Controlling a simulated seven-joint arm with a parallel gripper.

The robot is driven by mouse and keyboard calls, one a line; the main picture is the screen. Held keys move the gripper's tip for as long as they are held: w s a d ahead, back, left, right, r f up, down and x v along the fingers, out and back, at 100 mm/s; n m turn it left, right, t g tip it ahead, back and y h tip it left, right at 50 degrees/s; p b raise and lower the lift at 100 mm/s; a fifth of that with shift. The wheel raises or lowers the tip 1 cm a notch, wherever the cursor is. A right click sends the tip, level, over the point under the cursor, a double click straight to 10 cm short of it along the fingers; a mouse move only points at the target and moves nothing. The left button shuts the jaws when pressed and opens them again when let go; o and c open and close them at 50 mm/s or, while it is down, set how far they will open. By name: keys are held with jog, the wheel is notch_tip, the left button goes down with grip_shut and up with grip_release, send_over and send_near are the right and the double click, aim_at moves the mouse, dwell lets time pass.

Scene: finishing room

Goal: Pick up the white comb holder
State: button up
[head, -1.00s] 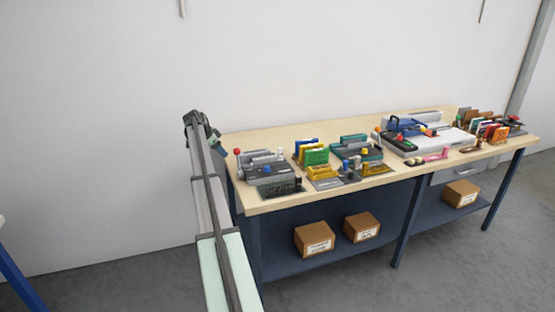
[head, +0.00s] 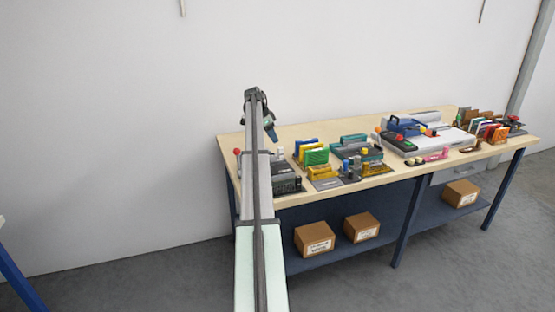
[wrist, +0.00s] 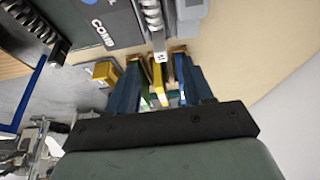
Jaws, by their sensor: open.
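I cannot pick out a white comb holder with certainty in either view. My gripper (head: 271,136) hangs from the arm's far end above the left part of the workbench (head: 262,138). In the wrist view, its two dark blue fingers (wrist: 161,78) are apart, with nothing held between them. Blue, yellow and green upright pieces (wrist: 163,97) show past the fingers.
A holder with blue, yellow and green pieces (head: 315,156) stands right of the grey machine. A teal machine (head: 363,151), a large white machine (head: 456,140) and coloured folders (head: 490,131) fill the right. Boxes (head: 314,239) sit on the lower shelf. The bench's back left is clear.

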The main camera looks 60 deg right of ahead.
aim_at(280, 159)
jog(key=shift+x, duration=4.8)
jog(key=shift+s+r, duration=0.1)
grip_shut()
